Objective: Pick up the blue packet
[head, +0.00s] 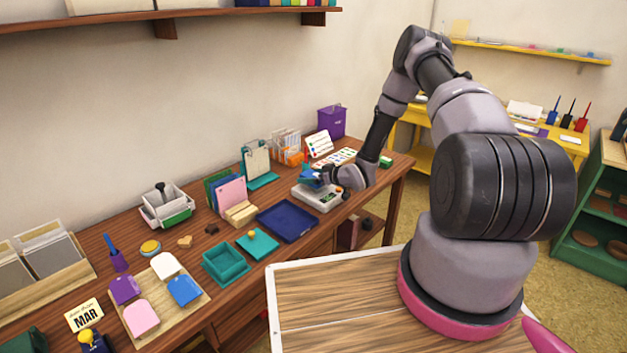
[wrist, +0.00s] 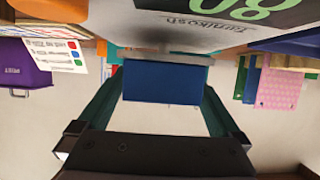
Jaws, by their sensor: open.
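The blue packet (head: 309,175) is on or just above the white scale (head: 318,198) in the head view, partly hidden by my gripper (head: 328,178). In the wrist view, the blue packet (wrist: 160,84) is a dark blue block between the two dark teal fingers of my gripper (wrist: 160,98). The fingers are open, one on each side of it. I cannot tell whether either finger touches it. The scale (wrist: 150,30) fills the top of the wrist view, which looks upside down, with its large green digits partly cut off.
A dark blue tray (head: 288,221) lies left of the scale. Upright folders (head: 231,191), a clipboard stand (head: 257,163) and a purple bin (head: 331,121) stand behind and around it. A teal open box (head: 226,263) and coloured pads on a wooden board (head: 160,305) are nearer.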

